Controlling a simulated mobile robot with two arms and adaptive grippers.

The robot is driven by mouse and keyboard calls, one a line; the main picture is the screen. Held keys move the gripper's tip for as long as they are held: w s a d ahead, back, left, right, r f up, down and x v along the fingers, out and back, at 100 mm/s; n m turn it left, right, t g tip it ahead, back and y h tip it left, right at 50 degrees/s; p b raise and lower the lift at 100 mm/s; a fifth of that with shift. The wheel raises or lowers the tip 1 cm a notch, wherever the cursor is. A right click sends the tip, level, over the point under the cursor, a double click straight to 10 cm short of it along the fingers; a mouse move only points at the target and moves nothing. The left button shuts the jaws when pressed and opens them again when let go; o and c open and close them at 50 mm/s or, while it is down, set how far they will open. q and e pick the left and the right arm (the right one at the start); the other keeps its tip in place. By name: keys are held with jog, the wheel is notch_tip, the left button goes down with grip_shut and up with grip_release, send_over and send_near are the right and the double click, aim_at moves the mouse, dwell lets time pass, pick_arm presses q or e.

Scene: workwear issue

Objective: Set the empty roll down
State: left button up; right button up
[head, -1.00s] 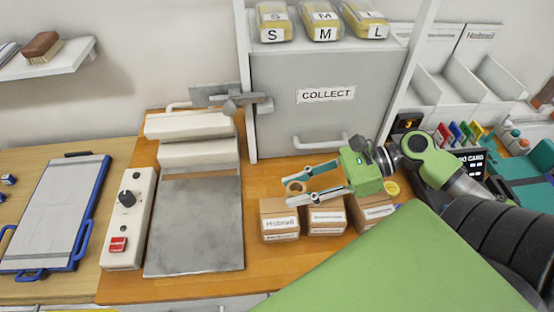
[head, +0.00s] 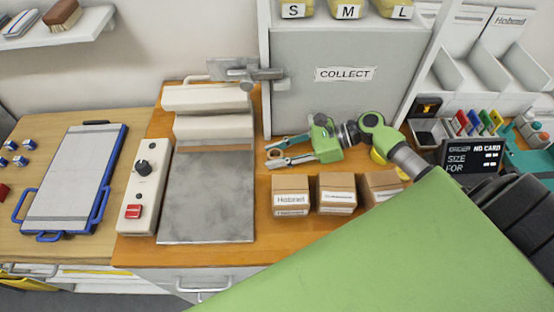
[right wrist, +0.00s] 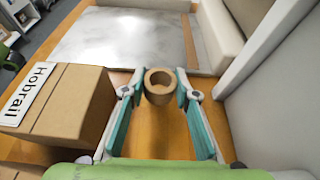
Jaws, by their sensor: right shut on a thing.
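The empty roll (right wrist: 160,86) is a short, hollow, brown cardboard tube. In the right wrist view it sits between the two fingertips, its open end showing. My right gripper (right wrist: 160,88) is shut on it. In the head view the right gripper (head: 269,152) is behind the small boxes and right of the press plate, with the roll (head: 274,153) small between its fingers. The wooden counter (head: 262,205) lies below it. I cannot tell whether the roll touches the counter. My left gripper is not in view.
The metal plate (head: 208,195) and a grey COLLECT cabinet (head: 345,98) flank the spot. A narrow bare counter strip lies between.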

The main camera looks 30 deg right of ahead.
notch_tip(320, 180, down, 2)
jog(key=shift+f+p, duration=0.1)
jog(key=shift+p, duration=0.2)
jog(key=shift+f, duration=0.35)
jog(key=shift+f, duration=0.1)
jog(key=o, duration=0.8)
jog(key=shift+c, duration=0.2)
jog(key=shift+r, duration=0.2)
jog(key=b+v, duration=0.3)
jog(key=v, duration=0.8)
jog(key=shift+s+d, duration=0.1)
jog(key=shift+d, duration=0.05)
jog(key=shift+s+d+r, duration=0.1)
jog(key=shift+d+r, duration=0.1)
jog(key=shift+d, duration=0.05)
